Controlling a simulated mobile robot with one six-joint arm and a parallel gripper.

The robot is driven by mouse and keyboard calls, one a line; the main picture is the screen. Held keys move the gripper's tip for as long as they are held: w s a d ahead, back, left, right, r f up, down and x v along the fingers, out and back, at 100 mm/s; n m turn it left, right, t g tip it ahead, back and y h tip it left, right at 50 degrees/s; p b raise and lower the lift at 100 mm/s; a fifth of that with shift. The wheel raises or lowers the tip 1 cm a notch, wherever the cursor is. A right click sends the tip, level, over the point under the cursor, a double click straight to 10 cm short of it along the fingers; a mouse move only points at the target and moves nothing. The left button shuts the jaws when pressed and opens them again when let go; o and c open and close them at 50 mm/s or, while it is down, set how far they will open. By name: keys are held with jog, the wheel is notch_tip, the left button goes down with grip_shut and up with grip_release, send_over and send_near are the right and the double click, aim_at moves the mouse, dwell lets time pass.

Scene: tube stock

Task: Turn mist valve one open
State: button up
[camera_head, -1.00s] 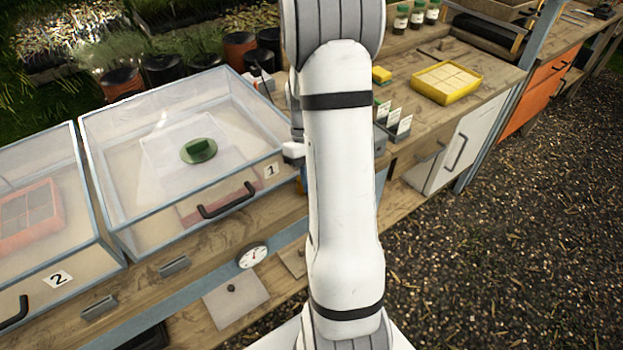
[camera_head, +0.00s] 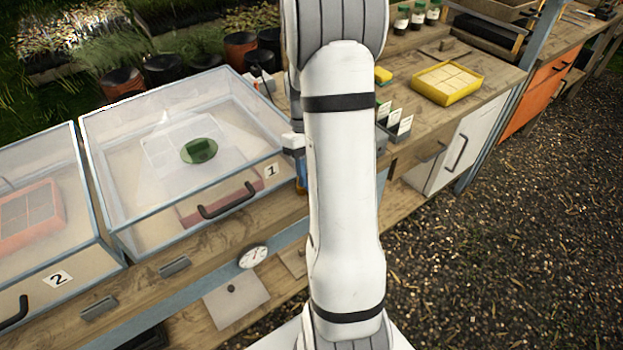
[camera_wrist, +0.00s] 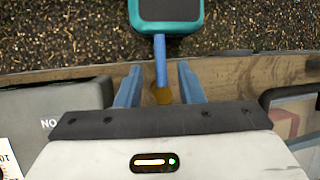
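In the wrist view a narrow blue lever-like bar (camera_wrist: 160,58) stands between my two blue fingers, with a brass-coloured part (camera_wrist: 162,95) at its near end. This looks like a valve, but no label on it is readable. My gripper (camera_wrist: 160,72) is open, with one finger on each side of the bar and visible gaps between. In the head view my arm hides most of the gripper and the valve. Only a small blue and orange patch shows beside the arm, near the lidded box marked 1 (camera_head: 270,171).
Clear-lidded box 1 (camera_head: 137,235) and box 2 (camera_head: 88,255) stand at left, with black handles. A round gauge (camera_head: 253,257) is on the bench front. A yellow tray (camera_head: 446,83) lies on the right bench. A teal-rimmed dark object (camera_wrist: 165,12) is beyond the bar. Gravel is at right.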

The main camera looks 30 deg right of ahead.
jog(key=v, duration=0.5)
jog(key=shift+w+r, duration=0.15)
jog(key=shift+r, duration=0.15)
jog(key=s+a+r+t+h, duration=0.1)
jog(key=s+a+r+t, duration=0.2)
jog(key=s+a, duration=0.3)
jog(key=s+a+r+m+t, duration=0.1)
jog(key=s+a+r+t, duration=0.3)
jog(key=s+a, duration=0.3)
jog(key=a, duration=0.5)
jog(key=shift+r+h, duration=0.25)
jog(key=shift+h, duration=0.15)
